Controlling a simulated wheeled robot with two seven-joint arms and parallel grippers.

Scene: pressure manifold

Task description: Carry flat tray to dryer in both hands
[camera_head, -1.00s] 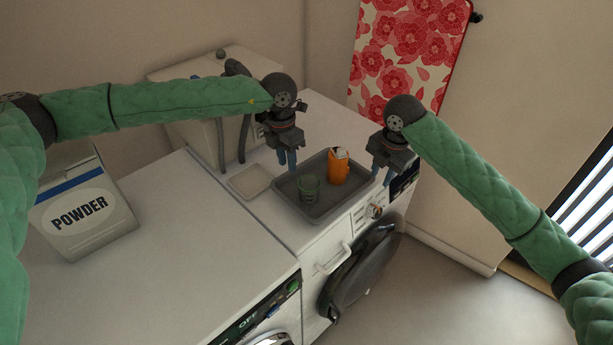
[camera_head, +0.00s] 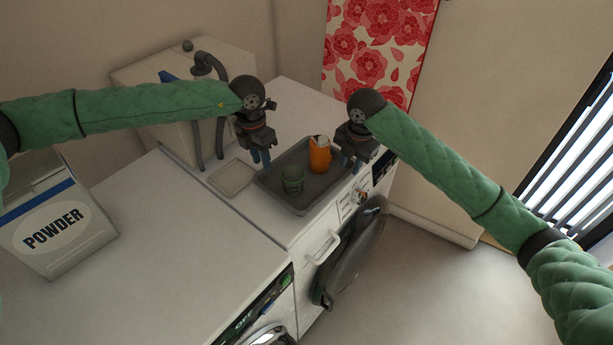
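The dark grey flat tray (camera_head: 300,207) lies level on top of the white machine at the right. My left gripper (camera_head: 261,160) points down at the tray's left back rim. My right gripper (camera_head: 351,164) points down at the tray's right end.
A shallow pale dish (camera_head: 232,178) lies just left of the tray. A POWDER box (camera_head: 60,232) stands on the near white worktop (camera_head: 170,260). A beige tank with grey hoses (camera_head: 220,125) stands behind. The round machine door (camera_head: 350,255) hangs open in front.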

